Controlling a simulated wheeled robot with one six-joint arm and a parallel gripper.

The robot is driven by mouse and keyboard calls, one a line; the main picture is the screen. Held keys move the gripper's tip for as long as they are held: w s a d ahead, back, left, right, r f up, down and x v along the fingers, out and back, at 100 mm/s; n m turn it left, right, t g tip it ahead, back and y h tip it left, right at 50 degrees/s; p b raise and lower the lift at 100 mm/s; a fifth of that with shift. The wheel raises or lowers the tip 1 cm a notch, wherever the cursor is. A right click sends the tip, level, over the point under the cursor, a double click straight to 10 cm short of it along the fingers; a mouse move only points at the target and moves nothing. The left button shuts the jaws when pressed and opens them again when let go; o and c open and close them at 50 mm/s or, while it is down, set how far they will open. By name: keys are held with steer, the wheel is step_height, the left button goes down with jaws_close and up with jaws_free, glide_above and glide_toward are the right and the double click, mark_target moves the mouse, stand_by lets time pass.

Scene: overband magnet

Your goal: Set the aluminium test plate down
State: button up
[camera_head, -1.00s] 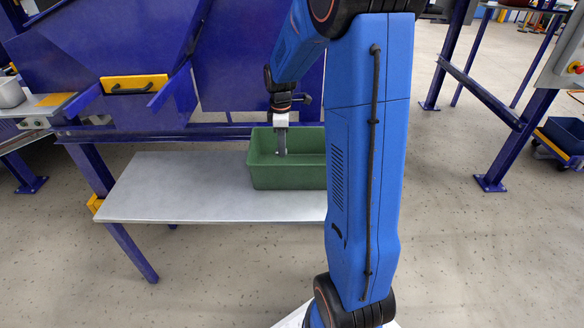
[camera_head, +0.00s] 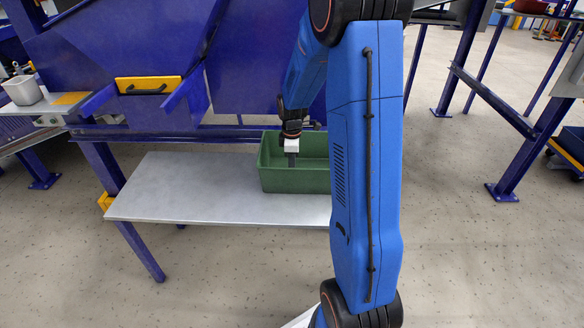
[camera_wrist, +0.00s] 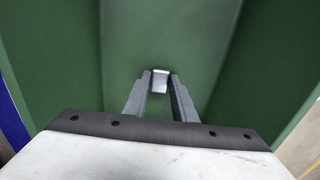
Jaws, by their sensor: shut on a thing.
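My gripper (camera_head: 291,161) points down into the green bin (camera_head: 293,181); its fingertips are below the level of the bin's back rim. In the wrist view, my gripper (camera_wrist: 160,82) has both fingers closed on a small, pale, shiny piece, the aluminium test plate (camera_wrist: 160,79). Only a short bit of the plate shows between the fingertips. The green bin's walls and floor (camera_wrist: 165,30) fill the wrist view around it. Whether the plate touches the bin floor I cannot tell. In the head view the plate is too small to make out.
The bin stands on a grey table (camera_head: 190,190) whose left part is bare. A blue steel frame with a yellow handle plate (camera_head: 148,85) rises behind it. My arm hides the bin's right end.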

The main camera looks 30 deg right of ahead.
steer(key=shift+f, duration=0.1)
steer(key=o, duration=1)
step_height(320, 180, up, 12)
steer(key=s+a+r+m+t, duration=0.1)
steer(key=s+a+r+m, duration=0.2)
steer(key=s+a+r, duration=0.3)
steer(key=s+a+r+m+t, duration=0.15)
steer(key=s+a+r, duration=0.25)
steer(key=s, duration=0.4)
steer(key=s+a+m, duration=0.2)
steer(key=s, duration=0.3)
steer(key=s+a+m+t, duration=0.1)
steer(key=s+a+m, duration=0.1)
steer(key=s, duration=0.4)
steer(key=s+a+m+t, duration=0.1)
steer(key=s+a+m, duration=0.1)
steer(key=s, duration=0.3)
steer(key=shift+s+r+m, duration=0.1)
steer(key=shift+s+m, duration=0.15)
steer(key=shift+m, duration=0.1)
steer(key=shift+o, duration=0.4)
